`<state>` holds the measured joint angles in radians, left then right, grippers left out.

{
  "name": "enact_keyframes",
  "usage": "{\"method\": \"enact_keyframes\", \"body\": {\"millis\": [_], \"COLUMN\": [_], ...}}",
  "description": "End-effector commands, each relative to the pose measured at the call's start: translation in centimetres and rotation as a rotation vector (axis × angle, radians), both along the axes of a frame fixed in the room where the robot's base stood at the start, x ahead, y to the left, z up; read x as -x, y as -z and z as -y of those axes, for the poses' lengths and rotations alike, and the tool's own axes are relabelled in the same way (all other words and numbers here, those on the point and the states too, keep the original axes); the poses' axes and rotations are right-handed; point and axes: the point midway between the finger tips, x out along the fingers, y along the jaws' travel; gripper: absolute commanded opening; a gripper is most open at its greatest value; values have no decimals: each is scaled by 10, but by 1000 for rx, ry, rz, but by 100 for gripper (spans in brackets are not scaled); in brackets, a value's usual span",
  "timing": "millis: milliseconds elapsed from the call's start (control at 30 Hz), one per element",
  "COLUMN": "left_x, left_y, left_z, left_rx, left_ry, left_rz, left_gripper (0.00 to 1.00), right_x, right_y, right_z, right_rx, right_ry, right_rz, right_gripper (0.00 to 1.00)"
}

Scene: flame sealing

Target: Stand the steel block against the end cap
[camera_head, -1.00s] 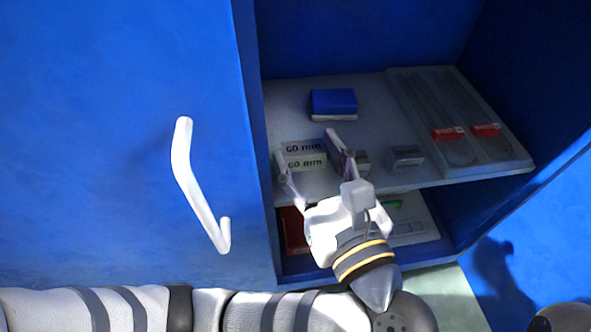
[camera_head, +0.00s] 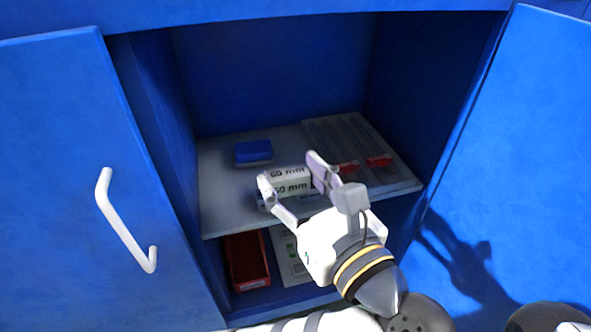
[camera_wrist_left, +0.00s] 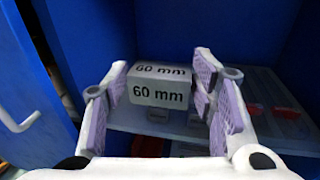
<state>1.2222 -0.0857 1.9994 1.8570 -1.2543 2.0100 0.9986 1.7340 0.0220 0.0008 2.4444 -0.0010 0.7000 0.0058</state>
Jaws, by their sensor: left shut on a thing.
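The steel block (camera_head: 290,186), a grey block marked "60 mm" on two faces, is between the fingers of my left gripper (camera_head: 290,180). My left gripper is shut on it. In the left wrist view the block (camera_wrist_left: 160,86) sits between the two finger pads (camera_wrist_left: 160,95), with its marked faces toward the camera. It appears raised above the shelf. I cannot make out for certain which thing is the end cap; red pieces (camera_head: 378,160) show on the clear tubes at the right of the shelf. My right gripper is out of view.
The blue cabinet stands open, its left door (camera_head: 60,190) with a white handle and right door (camera_head: 510,170) to either side. A blue box (camera_head: 254,152) is at the shelf's back left. A red bin (camera_head: 247,260) stands below.

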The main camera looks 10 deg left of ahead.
Motion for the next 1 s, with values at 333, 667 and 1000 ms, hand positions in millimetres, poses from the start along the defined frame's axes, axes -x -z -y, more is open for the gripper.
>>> {"method": "enact_keyframes", "body": {"millis": [333,667,1000], "left_x": [36,99,119], "left_y": [0,-4,-24], "left_z": [-29,-86,-103], "left_rx": [3,0,0], "left_ry": [-50,-175,-177], "left_rz": [9,8,8], "left_gripper": [4,4,4], "right_x": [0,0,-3], "right_y": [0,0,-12], "right_z": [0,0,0], "right_rx": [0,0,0], "right_ry": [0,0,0], "right_rz": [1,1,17], "right_gripper": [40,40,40]}}
